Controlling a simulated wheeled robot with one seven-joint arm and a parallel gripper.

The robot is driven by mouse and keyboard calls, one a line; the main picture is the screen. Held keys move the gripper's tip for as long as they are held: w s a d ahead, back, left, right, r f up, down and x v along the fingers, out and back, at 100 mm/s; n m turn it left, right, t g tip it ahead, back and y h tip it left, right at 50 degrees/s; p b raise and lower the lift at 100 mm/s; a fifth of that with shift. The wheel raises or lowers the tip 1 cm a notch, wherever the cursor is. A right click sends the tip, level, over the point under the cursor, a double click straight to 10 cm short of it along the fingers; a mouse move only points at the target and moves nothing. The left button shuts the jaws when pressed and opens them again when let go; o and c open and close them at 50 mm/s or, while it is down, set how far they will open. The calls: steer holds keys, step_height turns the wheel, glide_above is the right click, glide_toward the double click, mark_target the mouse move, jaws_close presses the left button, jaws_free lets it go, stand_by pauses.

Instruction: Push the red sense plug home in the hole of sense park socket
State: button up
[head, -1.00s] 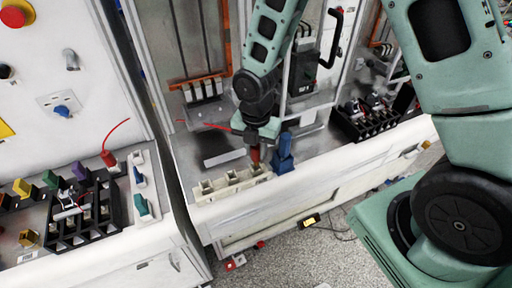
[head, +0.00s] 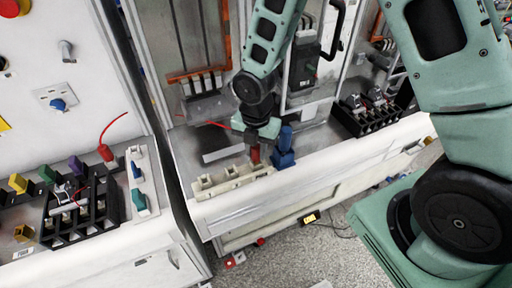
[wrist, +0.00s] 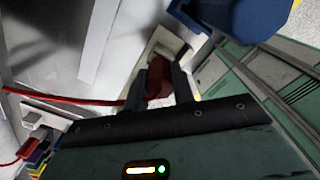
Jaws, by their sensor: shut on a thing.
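My gripper (head: 254,149) is shut on the red sense plug (head: 255,156), over the right end of a cream socket strip (head: 226,182) on the cabinet ledge. In the wrist view the red plug (wrist: 158,80) is between my two fingers (wrist: 159,88), with a cream socket (wrist: 168,42) right behind it. The plug's lower end is at the socket; I cannot tell how deep it sits. A red lead (wrist: 62,98) runs off to the left.
A blue plug (head: 285,150) stands close to the right of my gripper, and its blue body (wrist: 235,14) fills the top of the wrist view. A black terminal rack (head: 370,118) is further right. The left bench holds a second red plug (head: 106,153) and a black rack (head: 84,217).

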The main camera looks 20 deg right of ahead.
steer(key=shift+f+b, duration=0.4)
steer(key=shift+f, duration=0.25)
steer(key=o, duration=1.1)
steer(key=shift+c, duration=0.2)
steer(key=shift+r, duration=0.1)
step_height(320, 180, up, 17)
steer(key=b, duration=0.1)
steer(key=shift+r, duration=0.15)
steer(key=s+a+f+m+b, duration=0.3)
steer(key=s+m, duration=0.6)
steer(key=s, duration=0.1)
steer(key=s+a+f+m+b, duration=0.3)
steer(key=s+m, duration=0.7)
steer(key=shift+a+y, duration=0.15)
steer(key=shift+y, duration=0.15)
